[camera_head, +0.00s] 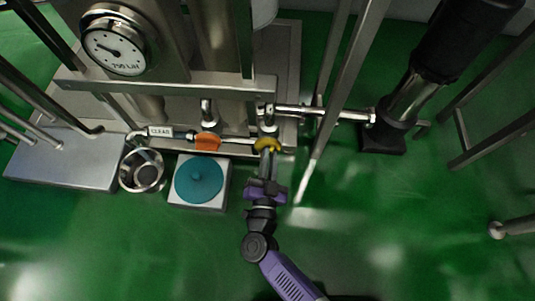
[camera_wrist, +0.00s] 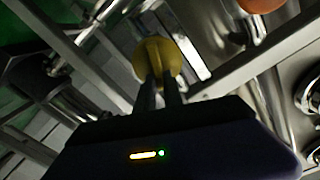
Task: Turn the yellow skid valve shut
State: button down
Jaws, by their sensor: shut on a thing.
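The yellow valve handle (camera_head: 267,145) sits on the steel pipework at the lower front of the skid, right of an orange handle (camera_head: 207,142). My gripper (camera_head: 266,158) reaches up to the yellow handle from the front. In the wrist view the yellow handle (camera_wrist: 158,60) is rounded, and my two fingers (camera_wrist: 160,84) are close together and shut on it. The fingertips cover part of the handle. The valve body behind it is mostly hidden, so I cannot tell the valve's exact position.
A teal disc (camera_head: 199,179) on a pale base stands left of my arm. A round gauge (camera_head: 114,50) is at upper left. A black motor-like unit (camera_head: 384,134) and a slanted steel post (camera_head: 340,85) stand to the right. Green floor (camera_head: 400,220) is open at lower right.

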jog(key=shift+d+f+m+b, duration=0.3)
jog(key=shift+m+b, duration=0.35)
jog(key=shift+m, duration=1.5)
jog(key=shift+d+f+m+b, duration=0.1)
jog(key=shift+f+m+b, duration=0.4)
jog(key=shift+m, duration=1.6)
jog(key=shift+d+f+m+b, duration=0.2)
jog(key=shift+m+b, duration=0.6)
jog(key=shift+m, duration=1.35)
jog(key=c, duration=1.5)
grip_release()
jog(key=shift+o, duration=0.2)
jog(key=s+p, duration=0.2)
jog(key=s, duration=0.6)
jog(key=shift+a, duration=0.15)
